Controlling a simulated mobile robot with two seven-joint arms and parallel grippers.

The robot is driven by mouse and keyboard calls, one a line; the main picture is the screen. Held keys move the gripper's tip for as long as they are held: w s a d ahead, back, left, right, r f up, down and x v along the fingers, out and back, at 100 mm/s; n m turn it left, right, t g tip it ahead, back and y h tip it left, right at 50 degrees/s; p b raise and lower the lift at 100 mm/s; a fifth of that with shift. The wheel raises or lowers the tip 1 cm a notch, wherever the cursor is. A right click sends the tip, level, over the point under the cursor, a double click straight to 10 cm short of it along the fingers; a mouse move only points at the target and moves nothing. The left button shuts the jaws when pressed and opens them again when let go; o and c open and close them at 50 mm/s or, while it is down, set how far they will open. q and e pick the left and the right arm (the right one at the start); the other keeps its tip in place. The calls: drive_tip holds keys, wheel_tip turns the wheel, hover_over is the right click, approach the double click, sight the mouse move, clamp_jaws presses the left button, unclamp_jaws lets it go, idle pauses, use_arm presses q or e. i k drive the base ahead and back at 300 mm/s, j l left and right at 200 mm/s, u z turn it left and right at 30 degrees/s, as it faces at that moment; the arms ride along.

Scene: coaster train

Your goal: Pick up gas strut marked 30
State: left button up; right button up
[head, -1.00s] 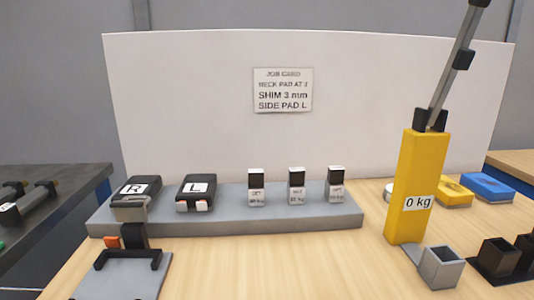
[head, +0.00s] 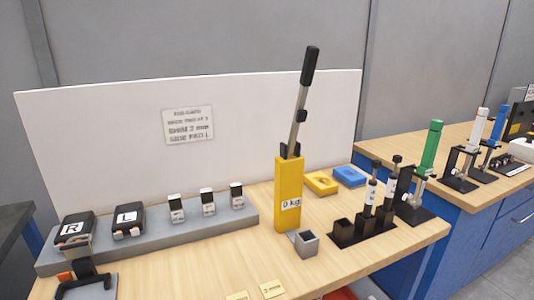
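Two slim dark struts with white labels, a left one (head: 370,192) and a right one (head: 391,182), stand upright in a black holder (head: 376,226) on the wooden table, right of the middle. Their marks are too small to read, so I cannot tell which is marked 30. The holder's leftmost socket (head: 343,230) looks empty. Neither of my grippers shows in the head view.
A yellow post marked 0 kg (head: 289,190) with a tilted lever stands left of the holder. A grey square cup (head: 307,243) is at its foot. A black stand (head: 412,205) is close on the right. Green, white and blue cylinders stand on the farther bench.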

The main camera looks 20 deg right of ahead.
sight(392, 185)
drive_tip(key=z, duration=1.35)
drive_tip(key=i+l, duration=0.15)
drive_tip(key=l, duration=0.2)
drive_tip(key=i+l, duration=0.1)
drive_tip(key=l, duration=0.25)
drive_tip(key=i+l, duration=0.15)
drive_tip(key=l, duration=0.2)
drive_tip(key=l+u, duration=0.2)
drive_tip(key=u, duration=0.2)
drive_tip(key=i+l+u, duration=0.1)
drive_tip(key=l+u, duration=0.15)
drive_tip(key=u, duration=0.15)
